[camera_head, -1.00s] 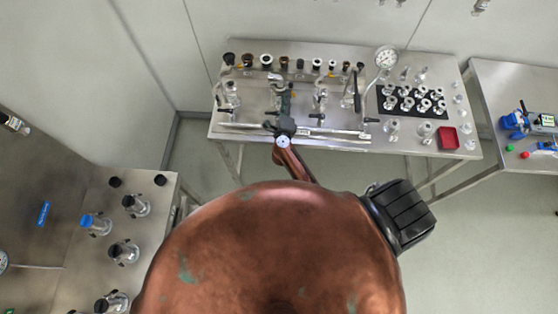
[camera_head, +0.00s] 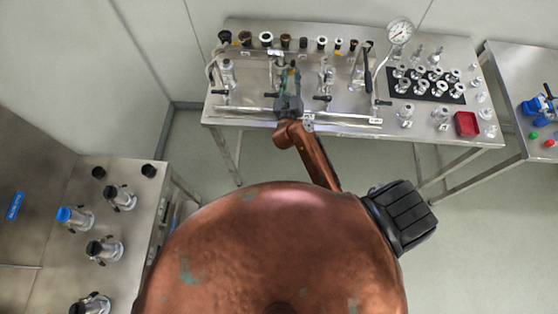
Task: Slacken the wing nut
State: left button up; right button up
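My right gripper (camera_head: 290,75) is over the front of the steel bench (camera_head: 440,143), among the glass and metal fittings of the manifold (camera_head: 325,76). Its dark fingers point to the back of the bench. They are small and overlap the fittings, so I cannot tell whether they are open or shut, or touch anything. I cannot make out the wing nut; it is too small or hidden behind the gripper. My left gripper is not in view.
A pressure gauge (camera_head: 400,32) stands right of the manifold. A black mat (camera_head: 429,99) with several metal fittings and a red tray (camera_head: 466,124) are further right.

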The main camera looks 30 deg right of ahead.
jog(key=m+b, duration=0.2)
jog(key=b, duration=0.1)
jog(key=shift+s+d+f, duration=0.1)
jog(key=shift+d+f, duration=0.05)
jog(key=shift+f, duration=0.15)
jog(key=v, duration=0.7)
jog(key=s+a+r+n+t+y, duration=0.2)
jog(key=a+r+n+t, duration=0.1)
jog(key=r+n+t, duration=0.45)
jog(key=s+a+n+y, duration=0.2)
jog(key=a+n+y, duration=0.85)
jog(key=n, duration=0.65)
jog(key=s+d+f+n+g, duration=0.1)
jog(key=f+n+g, duration=0.3)
jog(key=f, duration=0.6)
jog(key=s+f+n+g+y, duration=0.1)
jog(key=s+f+n+g, duration=0.3)
jog(key=f, duration=0.6)
jog(key=s+d+f+n+g+b, duration=0.1)
jog(key=s+f+n+g, duration=0.2)
jog(key=f, duration=0.7)
jog(key=shift+s+d+f+n+g+y, duration=0.15)
jog(key=shift+s+d+n+g+y, duration=0.15)
jog(key=shift+n+g, duration=0.55)
